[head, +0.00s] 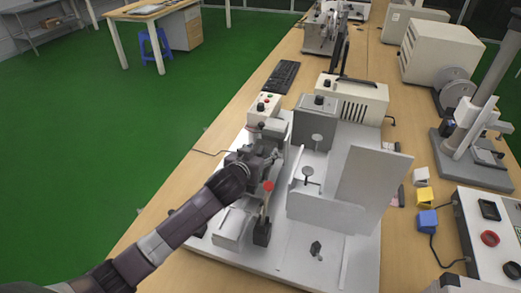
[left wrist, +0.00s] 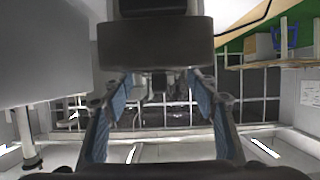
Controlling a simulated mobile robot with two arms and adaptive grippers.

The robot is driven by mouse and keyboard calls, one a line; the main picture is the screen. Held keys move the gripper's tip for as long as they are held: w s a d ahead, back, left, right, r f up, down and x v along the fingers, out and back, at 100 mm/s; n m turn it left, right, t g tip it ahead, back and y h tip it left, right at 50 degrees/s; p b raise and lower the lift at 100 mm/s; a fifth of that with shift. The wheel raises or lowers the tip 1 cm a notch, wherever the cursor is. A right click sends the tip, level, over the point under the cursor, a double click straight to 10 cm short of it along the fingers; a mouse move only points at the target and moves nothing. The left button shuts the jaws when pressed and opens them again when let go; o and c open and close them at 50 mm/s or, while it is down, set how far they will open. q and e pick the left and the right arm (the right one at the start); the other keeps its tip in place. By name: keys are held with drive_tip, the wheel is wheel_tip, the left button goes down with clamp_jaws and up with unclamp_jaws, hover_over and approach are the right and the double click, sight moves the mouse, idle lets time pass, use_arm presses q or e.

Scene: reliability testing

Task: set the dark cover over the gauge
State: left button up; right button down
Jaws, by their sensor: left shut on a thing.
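My left gripper (head: 258,162) reaches in from the left to the tester on the left part of the white base. It is shut on a dark grey blocky piece, which I take to be the dark cover; this piece (left wrist: 157,42) shows at the fingertips in the left wrist view. The left gripper's blue-padded fingers (left wrist: 160,85) are on either side in that view. In the head view, gripper and cover are hard to tell apart. I cannot make out the gauge clearly. My right gripper is not in view.
A red-knobbed lever (head: 268,186) stands beside the gripper. White upright panels (head: 372,187) rise to its right. A keyboard (head: 283,76) lies behind. A blue block (head: 427,221) and a yellow block (head: 425,196) stand at right, near a control box (head: 490,235).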

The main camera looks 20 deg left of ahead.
use_arm(q)
drive_tip(key=o, duration=1.2)
drive_tip(key=shift+c, duration=0.2)
drive_tip(key=shift+s+r+p, duration=0.1)
drive_tip(key=shift+r+p, duration=0.2)
drive_tip(key=shift+r, duration=0.45)
drive_tip(key=b+v, duration=0.1)
drive_tip(key=v, duration=1)
drive_tip(key=shift+s, duration=0.4)
drive_tip(key=shift+a, duration=0.1)
